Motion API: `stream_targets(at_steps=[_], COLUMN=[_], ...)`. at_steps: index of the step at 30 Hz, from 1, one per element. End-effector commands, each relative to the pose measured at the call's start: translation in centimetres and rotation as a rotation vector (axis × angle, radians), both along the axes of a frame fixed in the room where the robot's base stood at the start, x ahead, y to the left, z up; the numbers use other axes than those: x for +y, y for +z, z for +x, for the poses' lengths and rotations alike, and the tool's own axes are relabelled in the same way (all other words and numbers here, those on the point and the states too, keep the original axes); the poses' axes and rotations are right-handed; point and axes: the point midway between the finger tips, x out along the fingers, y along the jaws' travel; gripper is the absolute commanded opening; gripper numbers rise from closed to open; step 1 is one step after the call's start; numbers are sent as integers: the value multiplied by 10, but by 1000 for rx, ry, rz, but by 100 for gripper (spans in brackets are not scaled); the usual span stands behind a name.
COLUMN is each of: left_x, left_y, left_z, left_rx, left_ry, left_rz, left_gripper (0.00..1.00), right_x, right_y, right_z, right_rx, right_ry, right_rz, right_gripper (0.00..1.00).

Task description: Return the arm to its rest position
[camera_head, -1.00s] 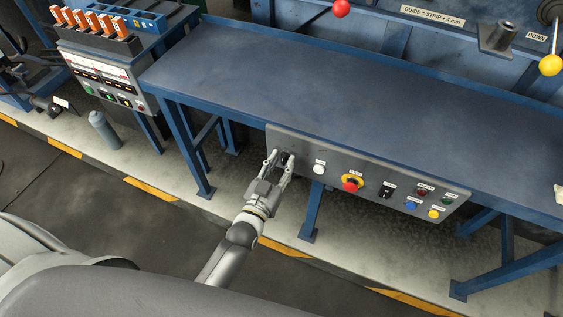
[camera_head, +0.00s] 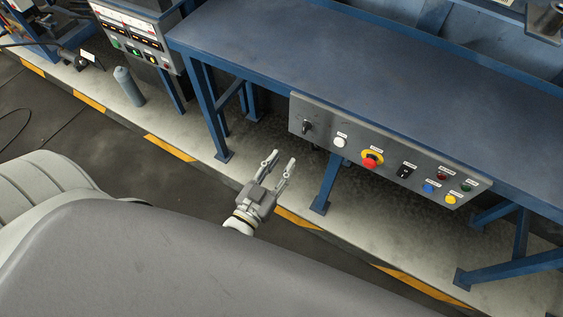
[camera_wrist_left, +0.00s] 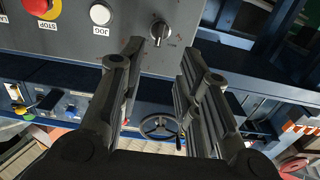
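My left gripper (camera_head: 277,168) is open and empty in the head view, apart from the control panel (camera_head: 320,126) on the front of the blue bench. Its two fingers also show spread in the left wrist view (camera_wrist_left: 160,62), with nothing between them. A dark rotary knob (camera_head: 307,127) sits at the panel's left end, up and right of the fingertips. The same knob shows beyond the fingers in the left wrist view (camera_wrist_left: 160,31). My right gripper is in neither view.
The panel also carries a white button (camera_head: 340,142), a red emergency stop (camera_head: 370,161) and several smaller controls. The blue bench (camera_head: 330,60) has a clear top and blue legs. A grey cylinder (camera_head: 128,86) stands on the floor at left. Floor in front of the panel is clear.

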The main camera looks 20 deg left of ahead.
Motion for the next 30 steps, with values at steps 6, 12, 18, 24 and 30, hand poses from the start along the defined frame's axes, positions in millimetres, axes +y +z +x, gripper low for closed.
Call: stream_targets(at_steps=[6, 12, 18, 24, 30], left_x=[0, -1, -6, 2, 30], left_y=[0, -15, -122, -260, -364], left_z=[0, -1, -23, -91, -194], left_rx=[0, 36, 295, 681, 1071], left_ry=[0, -6, -44, -82, -95], left_rz=[0, 5, 39, 97, 169], left_gripper=[31, 31, 31, 31, 31], right_x=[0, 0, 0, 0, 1], right_y=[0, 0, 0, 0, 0], right_z=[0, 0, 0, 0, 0], right_rx=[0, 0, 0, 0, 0], right_ry=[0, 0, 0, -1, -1], right_rz=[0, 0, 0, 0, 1], right_gripper=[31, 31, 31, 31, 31])
